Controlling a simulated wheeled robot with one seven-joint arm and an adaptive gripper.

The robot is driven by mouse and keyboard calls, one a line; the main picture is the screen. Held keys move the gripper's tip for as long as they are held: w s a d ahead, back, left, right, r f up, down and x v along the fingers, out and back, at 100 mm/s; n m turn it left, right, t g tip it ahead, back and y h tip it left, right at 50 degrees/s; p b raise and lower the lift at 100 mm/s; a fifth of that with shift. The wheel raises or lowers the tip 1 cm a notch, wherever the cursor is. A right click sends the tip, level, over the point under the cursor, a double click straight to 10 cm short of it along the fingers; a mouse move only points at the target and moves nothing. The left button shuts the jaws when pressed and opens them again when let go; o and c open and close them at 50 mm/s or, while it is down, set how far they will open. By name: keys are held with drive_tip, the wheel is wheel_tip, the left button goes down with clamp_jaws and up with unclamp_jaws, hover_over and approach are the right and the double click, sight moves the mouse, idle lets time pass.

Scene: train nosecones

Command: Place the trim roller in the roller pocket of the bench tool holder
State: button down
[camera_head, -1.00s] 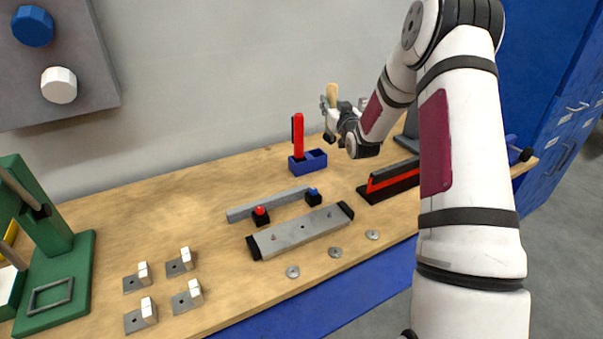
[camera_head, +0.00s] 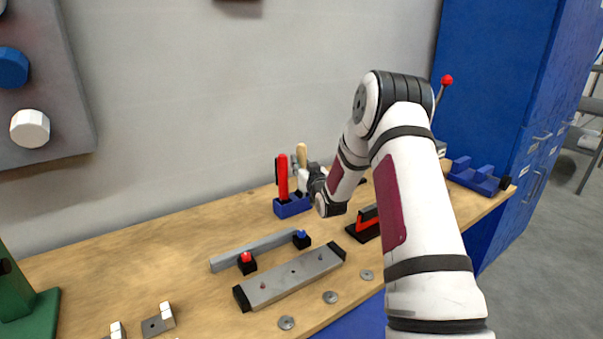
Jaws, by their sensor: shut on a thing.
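The blue bench tool holder (camera_head: 291,208) stands on the wooden bench near the wall. A red tool with a black part (camera_head: 282,178) stands upright in its left pocket. My gripper (camera_head: 300,174) is shut on the trim roller and is at the holder's right side, close beside the red tool. The roller's tan wooden handle (camera_head: 301,155) points up above the fingers. The roller's lower end is hidden or too small to make out. I cannot tell whether it is inside the right pocket or above it.
A grey bar (camera_head: 245,252), red and blue buttons on black blocks, a grey plate fixture (camera_head: 292,277) and several washers lie in front. A black-and-red tool (camera_head: 365,225) sits partly behind my arm.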

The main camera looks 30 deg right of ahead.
drive_tip(key=shift+f, duration=1.5)
drive_tip(key=shift+f, duration=0.1)
drive_tip(key=c, duration=1.3)
unclamp_jaws()
